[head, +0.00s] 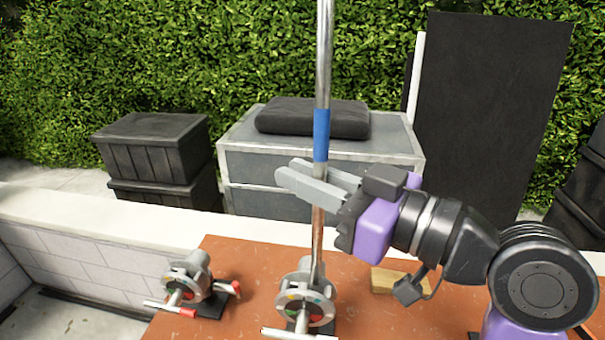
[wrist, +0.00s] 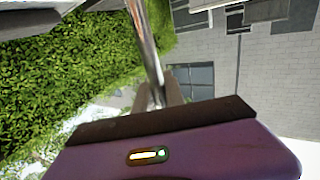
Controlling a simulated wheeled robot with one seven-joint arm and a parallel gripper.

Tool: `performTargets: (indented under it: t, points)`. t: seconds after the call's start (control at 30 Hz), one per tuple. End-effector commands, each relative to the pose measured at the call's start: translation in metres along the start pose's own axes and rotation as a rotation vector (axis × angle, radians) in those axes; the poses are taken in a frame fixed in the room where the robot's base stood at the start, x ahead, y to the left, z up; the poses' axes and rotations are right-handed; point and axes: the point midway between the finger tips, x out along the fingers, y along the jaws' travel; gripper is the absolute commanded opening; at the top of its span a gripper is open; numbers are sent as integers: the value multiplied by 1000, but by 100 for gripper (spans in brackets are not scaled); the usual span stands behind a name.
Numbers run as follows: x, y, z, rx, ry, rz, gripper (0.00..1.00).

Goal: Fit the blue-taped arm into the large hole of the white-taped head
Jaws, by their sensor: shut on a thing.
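The blue-taped arm (head: 323,60) is a long, shiny metal rod with a blue band partway up. It stands nearly upright, and its top runs out of the head view. My gripper (head: 318,180) is shut on it just below the blue band. The rod also shows in the wrist view (wrist: 146,45), passing between my fingers. Its lower end reaches down to the middle grip head (head: 305,292), a grey round clamp with coloured marks and a T-handle. I cannot tell whether the end is inside a hole or behind the head. White tape on this head is not clear to see.
Another grip head (head: 190,280) with red-ended handles stands to the left on the reddish-brown table (head: 240,255). A wooden block (head: 392,280) lies right of the middle head. Behind are a low white wall (head: 90,215), a grey case (head: 385,155) and black crates (head: 155,145).

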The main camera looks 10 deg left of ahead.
Motion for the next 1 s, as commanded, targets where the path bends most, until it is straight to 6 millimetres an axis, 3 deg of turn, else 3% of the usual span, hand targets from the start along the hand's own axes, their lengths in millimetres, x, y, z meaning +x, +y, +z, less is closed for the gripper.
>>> performTargets:
  t: [1.0]
  points:
    - [-4,0,26,-2,2,0,0]
